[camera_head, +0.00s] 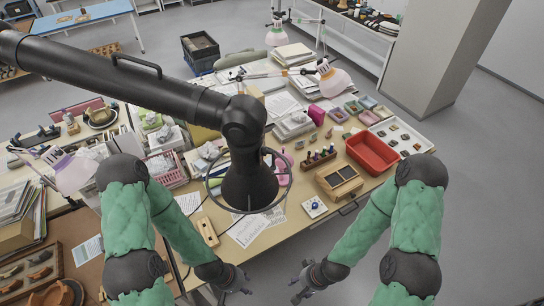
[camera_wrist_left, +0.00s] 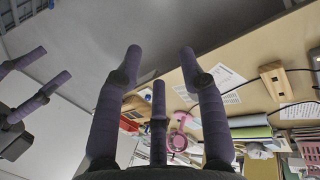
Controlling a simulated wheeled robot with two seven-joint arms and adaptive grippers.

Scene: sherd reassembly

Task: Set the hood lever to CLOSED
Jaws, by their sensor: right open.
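The black extraction hood (camera_head: 250,188) hangs from a thick black tube arm (camera_head: 120,80) over the middle of the table, with a thin ring around its mouth. A bar handle (camera_head: 137,66) sits on top of the tube. I cannot make out a lever marked CLOSED. My left gripper (camera_head: 240,280) is low at the table's front edge, below the hood and apart from it; in the left wrist view its fingers (camera_wrist_left: 160,52) are spread and empty. My right gripper (camera_head: 302,283) is open and empty, right of the left one; it also shows at the left edge of the wrist view (camera_wrist_left: 30,75).
The table (camera_head: 275,238) holds a red tray (camera_head: 372,152), a wooden box (camera_head: 339,182), a small white plate with a blue knob (camera_head: 314,207) and a tan block (camera_head: 208,232). Lamps and papers crowd the back. Grey floor is free at the right.

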